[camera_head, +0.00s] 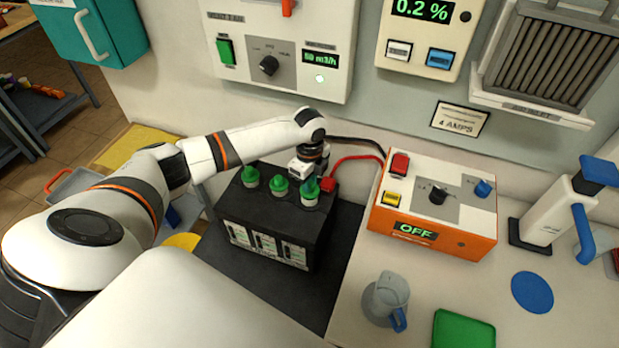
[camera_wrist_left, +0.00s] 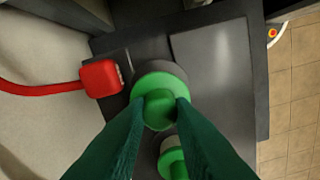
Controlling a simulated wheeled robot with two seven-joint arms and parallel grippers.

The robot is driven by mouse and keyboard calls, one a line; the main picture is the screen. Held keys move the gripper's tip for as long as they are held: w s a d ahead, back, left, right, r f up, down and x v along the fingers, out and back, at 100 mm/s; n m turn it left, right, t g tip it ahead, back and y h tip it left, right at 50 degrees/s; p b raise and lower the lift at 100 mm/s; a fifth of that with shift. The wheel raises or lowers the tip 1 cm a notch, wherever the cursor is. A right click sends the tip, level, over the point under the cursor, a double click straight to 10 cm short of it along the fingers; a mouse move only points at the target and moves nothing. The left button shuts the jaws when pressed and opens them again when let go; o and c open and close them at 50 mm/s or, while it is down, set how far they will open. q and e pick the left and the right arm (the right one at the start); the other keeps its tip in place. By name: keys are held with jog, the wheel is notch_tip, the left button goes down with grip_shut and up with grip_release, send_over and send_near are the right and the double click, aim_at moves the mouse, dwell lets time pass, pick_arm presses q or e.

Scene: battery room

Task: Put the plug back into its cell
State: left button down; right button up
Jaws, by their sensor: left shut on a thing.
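The black battery (camera_head: 268,220) stands on a dark surface, with three green plugs in a row along its top. My left gripper (camera_head: 318,186) reaches down from above onto the rightmost plug (camera_head: 309,197). In the left wrist view, the dark green fingertips (camera_wrist_left: 158,104) are shut on the knob of this plug (camera_wrist_left: 157,108), with its wider green disc around the knob. I cannot tell whether it is fully seated in its cell. The middle plug (camera_head: 279,185) and the left plug (camera_head: 250,176) stand on the battery, clear of the fingers. My right gripper is not in view.
A red terminal clamp (camera_wrist_left: 101,78) with a red cable sits close beside the held plug. The orange and white charger (camera_head: 432,206) reading OFF stands to the right.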

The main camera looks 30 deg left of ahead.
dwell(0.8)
pick_arm(q)
jog(key=shift+f+p, duration=0.1)
jog(key=shift+p, duration=0.55)
dwell(0.8)
jog(key=shift+f+p, duration=0.15)
jog(key=shift+p, duration=0.35)
dwell(0.8)
jog(key=c, duration=1.2)
grip_release()
jog(key=shift+o, duration=0.2)
jog(key=shift+r+p, duration=3.55)
